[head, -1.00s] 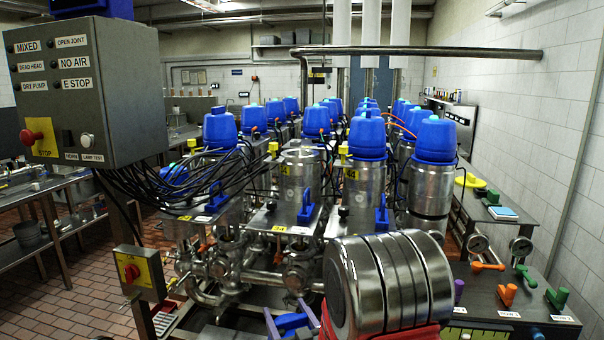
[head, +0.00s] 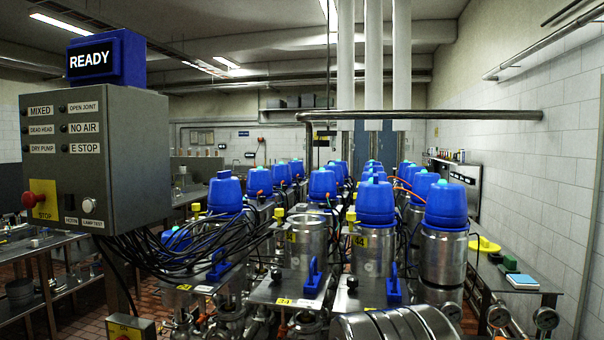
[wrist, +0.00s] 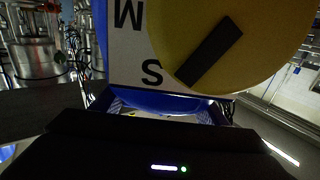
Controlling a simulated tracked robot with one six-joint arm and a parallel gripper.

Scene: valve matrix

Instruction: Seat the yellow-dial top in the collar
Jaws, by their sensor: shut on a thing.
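The yellow-dial top fills the upper part of the wrist view. Its large yellow dial (wrist: 265,55) has a black bar and sits over a white face with the letters M and S, upside down, and a blue body below. My gripper (wrist: 170,108) is shut on this top. The jaw contact is mostly hidden. In the head view one steel cylinder (head: 307,245) in the front row has no blue cap and an open-looking upper rim. I cannot tell whether that rim is the collar. The gripper and the held top do not show in the head view.
Blue-capped steel valves (head: 375,215) stand close around the bare cylinder. A grey control box (head: 95,155) with a READY display (head: 90,60) hangs at left with black cables. A horizontal pipe (head: 430,115) crosses above the valves. A side bench (head: 500,280) stands at right.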

